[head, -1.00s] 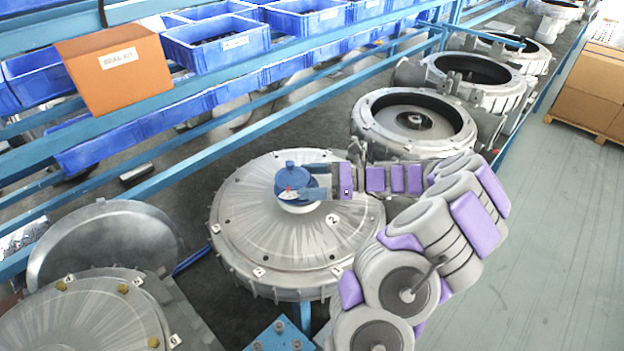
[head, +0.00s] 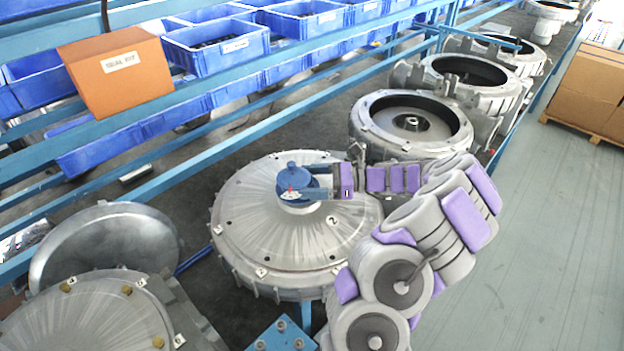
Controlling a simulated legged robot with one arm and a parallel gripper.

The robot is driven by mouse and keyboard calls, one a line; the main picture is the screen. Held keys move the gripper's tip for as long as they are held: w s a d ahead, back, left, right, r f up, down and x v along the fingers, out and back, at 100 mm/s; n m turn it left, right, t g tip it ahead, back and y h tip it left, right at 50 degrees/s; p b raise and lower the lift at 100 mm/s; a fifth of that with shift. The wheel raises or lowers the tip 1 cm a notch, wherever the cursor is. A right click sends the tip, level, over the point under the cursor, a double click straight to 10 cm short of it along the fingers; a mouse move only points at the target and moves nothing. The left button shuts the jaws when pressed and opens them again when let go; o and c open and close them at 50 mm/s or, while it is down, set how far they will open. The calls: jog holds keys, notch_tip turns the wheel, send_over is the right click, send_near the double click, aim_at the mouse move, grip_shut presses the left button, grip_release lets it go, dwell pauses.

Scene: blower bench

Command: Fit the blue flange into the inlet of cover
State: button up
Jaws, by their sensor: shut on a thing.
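The blue flange (head: 292,178) is at the middle of the round metal cover (head: 262,235) in the head view. It looks upright, with a small knob on top and a pale ring under it. My gripper (head: 318,182) comes in from the right and is shut on the flange. The inlet of the cover is hidden beneath the flange. I cannot tell whether the flange is seated in it or only sits over it.
Blower housings (head: 411,122) stand in a row at the back right. Another cover (head: 85,310) lies at the front left. Blue bins (head: 215,47) and an orange box (head: 115,70) stand on the rack behind.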

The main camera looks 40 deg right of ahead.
jog(key=shift+a+r, duration=0.1)
jog(key=shift+d+p, duration=0.5)
jog(key=shift+d, duration=0.7)
jog(key=shift+a, duration=0.55)
jog(key=shift+f, duration=0.2)
jog(key=shift+f, duration=0.1)
jog(key=shift+d+f, duration=0.35)
jog(key=shift+d, duration=0.05)
jog(key=shift+f, duration=0.2)
jog(key=shift+a+r, duration=0.2)
jog(key=shift+a, duration=0.05)
